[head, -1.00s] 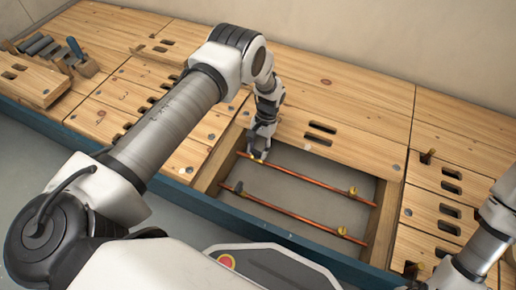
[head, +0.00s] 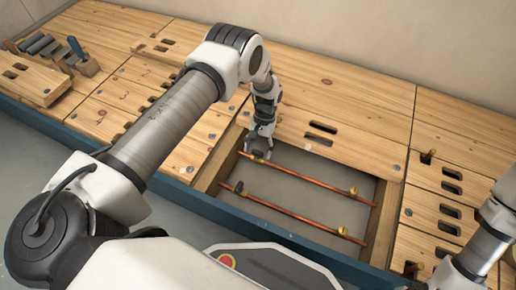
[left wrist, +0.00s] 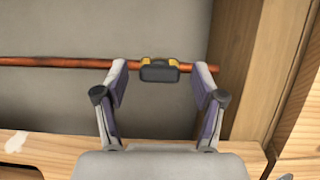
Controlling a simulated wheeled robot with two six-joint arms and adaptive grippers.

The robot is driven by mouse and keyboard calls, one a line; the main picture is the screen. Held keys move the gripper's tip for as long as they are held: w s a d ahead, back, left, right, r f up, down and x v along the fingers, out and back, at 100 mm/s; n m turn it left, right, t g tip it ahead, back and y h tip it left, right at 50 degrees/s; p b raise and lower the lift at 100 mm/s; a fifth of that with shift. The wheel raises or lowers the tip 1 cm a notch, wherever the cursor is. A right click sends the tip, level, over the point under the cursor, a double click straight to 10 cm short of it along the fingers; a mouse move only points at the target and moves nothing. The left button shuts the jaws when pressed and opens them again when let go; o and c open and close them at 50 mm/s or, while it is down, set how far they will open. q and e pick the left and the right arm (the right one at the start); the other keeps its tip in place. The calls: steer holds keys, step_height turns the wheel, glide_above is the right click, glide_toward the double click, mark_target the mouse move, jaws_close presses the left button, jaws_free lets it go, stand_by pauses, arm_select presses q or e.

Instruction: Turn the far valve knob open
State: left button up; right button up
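The far copper pipe (head: 310,177) runs across the floor opening, with a brass valve at its left end. In the left wrist view that valve has a dark knob (left wrist: 159,73) on a brass body (left wrist: 148,60), on the pipe (left wrist: 50,62). My left gripper (head: 259,154) is over this valve; in the left wrist view its open fingers (left wrist: 163,70) stand on either side of the knob, with a gap on each side. In the head view the gripper partly hides the valve. My right arm shows at the right edge, but its gripper is out of frame.
A near pipe (head: 290,212) with its own dark-knobbed valve (head: 238,187) runs parallel. Brass fittings (head: 341,230) sit at the pipes' right ends. Wooden boards (head: 350,110) surround the opening. Tools and dark cylinders (head: 40,46) lie at the far left.

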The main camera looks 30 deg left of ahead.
arm_select(q)
steer(key=v, duration=1.2)
steer(key=shift+r, duration=0.1)
